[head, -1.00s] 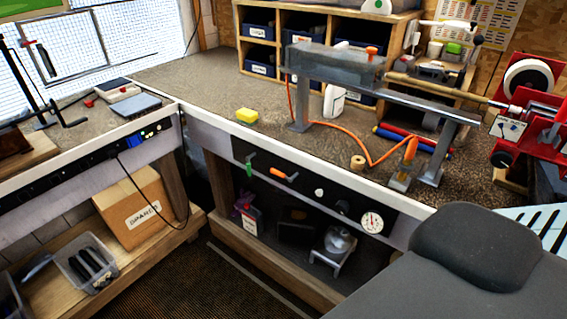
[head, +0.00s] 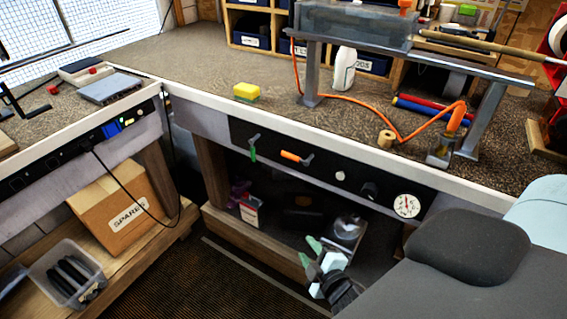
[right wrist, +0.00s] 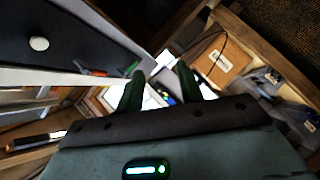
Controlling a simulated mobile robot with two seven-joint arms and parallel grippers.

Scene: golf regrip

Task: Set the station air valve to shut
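The black panel (head: 325,174) under the bench edge carries two lever valves. The green lever (head: 253,152) hangs straight down; the orange lever (head: 291,156) lies nearly level along the panel, pointing left from its grey pivot. I cannot read any label saying which one is the station air valve. My right gripper (head: 308,256) is low in front of the bench, below and apart from the panel. In the right wrist view its two dark green fingers (right wrist: 160,82) are apart with nothing between them. The orange lever (right wrist: 97,73) shows beyond the left finger. My left gripper is out of view.
The panel also holds a white knob (head: 340,176), a black knob (head: 369,190) and a gauge (head: 407,205). The bench front edge (head: 330,150) juts above it. A lower shelf (head: 255,239) holds several items. Floor (head: 190,280) to the left is clear.

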